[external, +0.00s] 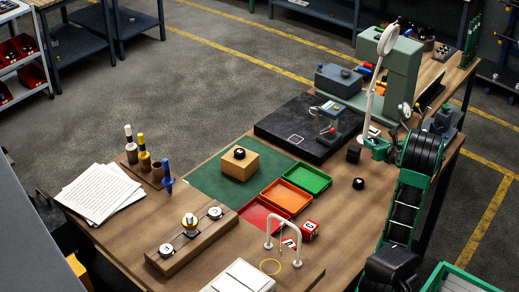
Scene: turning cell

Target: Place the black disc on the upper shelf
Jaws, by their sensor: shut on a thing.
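My gripper (368,149), with green fingers, is at the right end of the bench, above the wood and near the black plate's right edge. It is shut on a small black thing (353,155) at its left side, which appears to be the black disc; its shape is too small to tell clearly. A small stand (328,110) on the black plate has a pale upper level with a dark item on it and a red item below. I cannot tell for sure whether this is the upper shelf.
A white lamp (371,95) stands just behind my gripper, beside a green machine (402,72). A round black knob (358,184) lies on the bench nearby. Red, orange and green trays (310,178) are to the left. A wooden block (254,168) bears another black knob.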

